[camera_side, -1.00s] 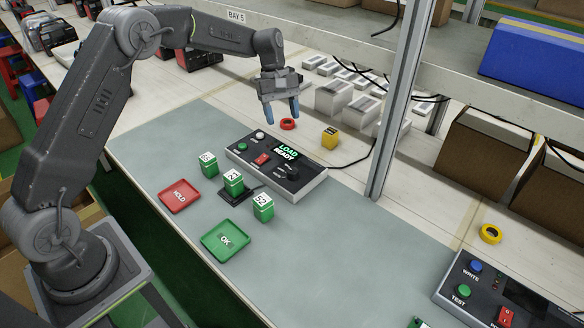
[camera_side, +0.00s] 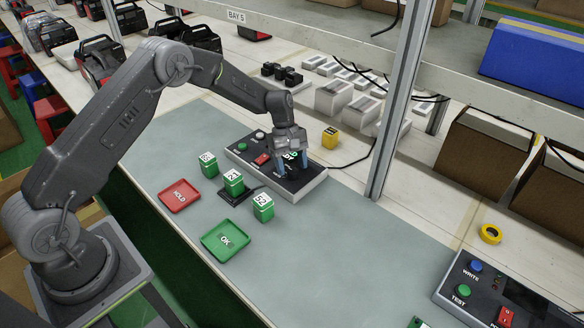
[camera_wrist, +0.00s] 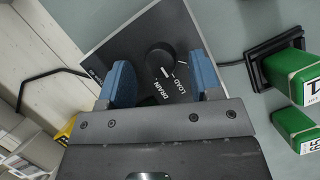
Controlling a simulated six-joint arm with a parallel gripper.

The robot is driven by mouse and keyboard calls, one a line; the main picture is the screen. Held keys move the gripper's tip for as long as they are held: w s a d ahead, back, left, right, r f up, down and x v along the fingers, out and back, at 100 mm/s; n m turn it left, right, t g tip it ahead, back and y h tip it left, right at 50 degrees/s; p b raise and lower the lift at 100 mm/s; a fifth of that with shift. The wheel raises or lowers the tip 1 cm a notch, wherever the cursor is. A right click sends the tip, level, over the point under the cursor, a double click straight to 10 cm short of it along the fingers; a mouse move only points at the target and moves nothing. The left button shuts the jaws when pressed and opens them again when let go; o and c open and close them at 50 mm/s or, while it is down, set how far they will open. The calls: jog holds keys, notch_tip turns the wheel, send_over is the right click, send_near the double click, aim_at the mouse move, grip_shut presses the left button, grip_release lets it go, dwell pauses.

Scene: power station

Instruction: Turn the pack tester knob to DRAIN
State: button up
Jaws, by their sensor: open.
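The pack tester (camera_side: 308,188) is a dark grey box with a light front edge, lying on the grey bench mat. Its black knob (camera_wrist: 160,58) shows in the wrist view, with DRAIN and LOAD lettered on the panel below it. My gripper (camera_side: 295,177) is low over the right part of the tester and hides the knob in the side view. In the wrist view its blue fingers (camera_wrist: 164,82) are open and apart, one on each side of the knob's area. I cannot tell whether they touch the knob. The tester's screen is partly covered by my gripper.
Green packs (camera_side: 233,182) stand left of the tester, one in a black dock (camera_side: 236,197). A red HOLD tray (camera_side: 180,195) and a green OK tray (camera_side: 226,239) lie nearer.

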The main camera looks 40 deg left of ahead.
jog(key=shift+s+d+f, duration=0.1)
jog(key=shift+d+f, duration=0.15)
jog(key=shift+f, duration=0.35)
jog(key=c, duration=0.9)
jog(key=shift+m, duration=0.3)
jog(key=m, duration=0.2)
jog(key=m+g+y, duration=0.1)
jog(key=m, duration=0.1)
jog(key=shift+g, duration=0.3)
jog(key=shift+d+m+g+y, duration=0.1)
jog(key=shift+m+g+y, duration=0.4)
jog(key=shift+m, duration=1.7)
jog(key=shift+r, duration=0.1)
